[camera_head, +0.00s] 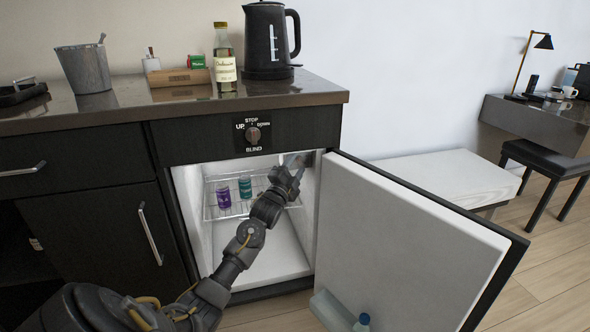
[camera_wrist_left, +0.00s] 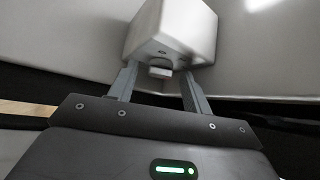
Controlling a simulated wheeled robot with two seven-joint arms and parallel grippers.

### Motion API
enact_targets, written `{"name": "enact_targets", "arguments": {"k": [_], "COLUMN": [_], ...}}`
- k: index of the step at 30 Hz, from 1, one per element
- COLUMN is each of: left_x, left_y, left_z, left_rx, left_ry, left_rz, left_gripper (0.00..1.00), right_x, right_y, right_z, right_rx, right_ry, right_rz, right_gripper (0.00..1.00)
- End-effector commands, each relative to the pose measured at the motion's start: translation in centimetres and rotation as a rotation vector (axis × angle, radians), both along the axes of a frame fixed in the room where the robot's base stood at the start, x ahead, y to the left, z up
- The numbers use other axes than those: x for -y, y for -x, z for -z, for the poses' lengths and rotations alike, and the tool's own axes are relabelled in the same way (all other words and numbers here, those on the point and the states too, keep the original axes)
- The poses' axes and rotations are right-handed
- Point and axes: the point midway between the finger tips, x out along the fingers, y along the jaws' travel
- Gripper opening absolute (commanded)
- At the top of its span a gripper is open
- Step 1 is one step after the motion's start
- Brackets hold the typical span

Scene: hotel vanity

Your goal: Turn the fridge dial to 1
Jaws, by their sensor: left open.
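The fridge dial (camera_wrist_left: 160,72) is a small pale knob on the underside of a white box (camera_wrist_left: 172,28) inside the fridge, seen in the left wrist view. My left gripper (camera_wrist_left: 158,75) is open, with one finger on each side of the dial; I cannot tell whether either finger touches it. Any number marks on the dial cannot be read. In the head view my left gripper (camera_head: 297,162) reaches into the upper right of the open fridge, and the dial is hidden there. My right gripper is not in view.
The open fridge door (camera_head: 420,240) stands to the right of my arm. A wire shelf (camera_head: 210,212) holds a purple can (camera_head: 223,196) and a teal can (camera_head: 245,187). A kettle (camera_head: 266,40) and bottle (camera_head: 224,70) stand on the counter.

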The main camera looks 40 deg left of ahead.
Motion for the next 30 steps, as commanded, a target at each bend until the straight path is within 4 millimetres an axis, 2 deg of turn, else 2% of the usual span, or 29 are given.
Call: {"name": "enact_targets", "arguments": {"k": [9,19,30], "left_x": [-0.09,-0.06,-0.02], "left_y": [-0.17,-0.17,-0.25], "left_z": [-0.12,-0.09,0.24], "left_rx": [0.0,0.0,0.058], "left_ry": [0.0,0.0,0.041], "left_rz": [0.0,0.0,-0.001], "left_gripper": [0.48,0.05,0.04], "right_x": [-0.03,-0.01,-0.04], "right_y": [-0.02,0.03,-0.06], "right_z": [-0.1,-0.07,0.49], "right_rx": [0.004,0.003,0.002], "right_ry": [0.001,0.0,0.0], "right_rz": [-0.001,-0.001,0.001], "right_gripper": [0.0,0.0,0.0]}}
